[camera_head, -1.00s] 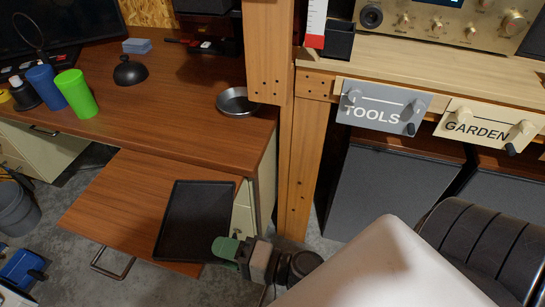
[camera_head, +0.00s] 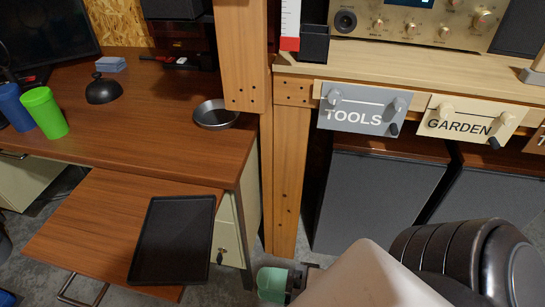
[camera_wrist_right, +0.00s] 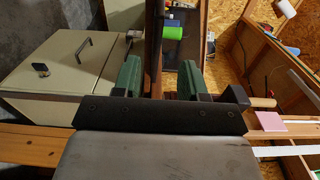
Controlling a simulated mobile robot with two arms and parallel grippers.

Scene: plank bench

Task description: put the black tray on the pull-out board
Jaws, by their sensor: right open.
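The black tray (camera_head: 172,240) lies flat on the wooden pull-out board (camera_head: 85,225), towards the board's right side, in the head view. Its right edge is close to the board's right edge. My right gripper (camera_head: 288,284) is at the bottom middle of the head view, right of the tray and apart from it. In the right wrist view its two green fingers (camera_wrist_right: 158,78) stand apart with nothing held between them. My left gripper is in neither view.
The desk (camera_head: 150,140) above the board carries a green cup (camera_head: 44,112), a metal bowl (camera_head: 215,114) and a black dome (camera_head: 103,89). A wooden post (camera_head: 287,180) stands between the desk and the bench with the TOOLS drawer (camera_head: 358,110). A cream cabinet (camera_wrist_right: 62,75) shows in the wrist view.

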